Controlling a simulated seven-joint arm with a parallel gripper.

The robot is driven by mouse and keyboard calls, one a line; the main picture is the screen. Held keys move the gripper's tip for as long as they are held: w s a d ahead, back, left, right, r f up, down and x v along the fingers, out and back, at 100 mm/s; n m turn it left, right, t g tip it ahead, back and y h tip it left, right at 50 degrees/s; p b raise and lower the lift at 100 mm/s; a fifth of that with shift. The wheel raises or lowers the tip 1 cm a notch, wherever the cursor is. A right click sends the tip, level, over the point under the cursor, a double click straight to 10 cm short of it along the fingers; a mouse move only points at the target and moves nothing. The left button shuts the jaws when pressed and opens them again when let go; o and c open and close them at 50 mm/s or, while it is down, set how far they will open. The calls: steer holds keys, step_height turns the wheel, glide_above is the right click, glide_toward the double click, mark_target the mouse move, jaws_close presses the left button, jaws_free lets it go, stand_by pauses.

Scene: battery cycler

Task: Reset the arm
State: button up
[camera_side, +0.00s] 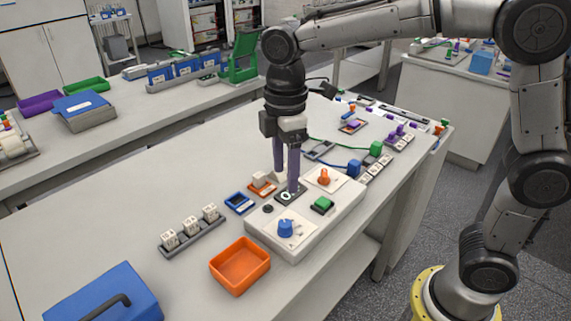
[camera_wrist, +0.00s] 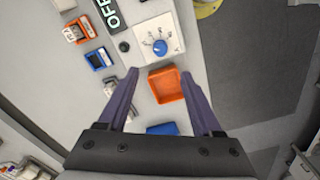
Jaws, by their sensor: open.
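My gripper (camera_side: 286,182) points down with its two purple fingers apart, and nothing shows between them. In the side view it hangs over or just behind the white control box (camera_side: 268,238); I cannot tell the exact height. The box carries a blue knob (camera_side: 286,229), a green button (camera_side: 322,204), an orange knob (camera_side: 325,177) and a dark display, partly hidden by a finger. In the wrist view my gripper (camera_wrist: 160,74) is open above the orange tray (camera_wrist: 166,87), with the blue dial knob (camera_wrist: 160,47) beyond it. The display (camera_wrist: 107,12) there reads "OFF".
The orange tray (camera_side: 240,264) sits in front of the box, and a blue case (camera_side: 105,297) lies at the front left. A rack of white blocks (camera_side: 192,232) stands left of the tray. Cabled blue (camera_side: 354,168) and green (camera_side: 376,148) plugs lie behind right. The left tabletop is mostly clear.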

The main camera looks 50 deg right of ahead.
steer(key=shift+r, duration=0.4)
steer(key=s+d+r+m+t, duration=0.35)
steer(key=s+d+r, duration=0.25)
steer(key=s+d, duration=0.3)
steer(key=s+d+f+m+t, duration=0.2)
steer(key=s+f+m, duration=0.5)
steer(key=s+m, duration=0.2)
steer(key=shift+s, duration=0.3)
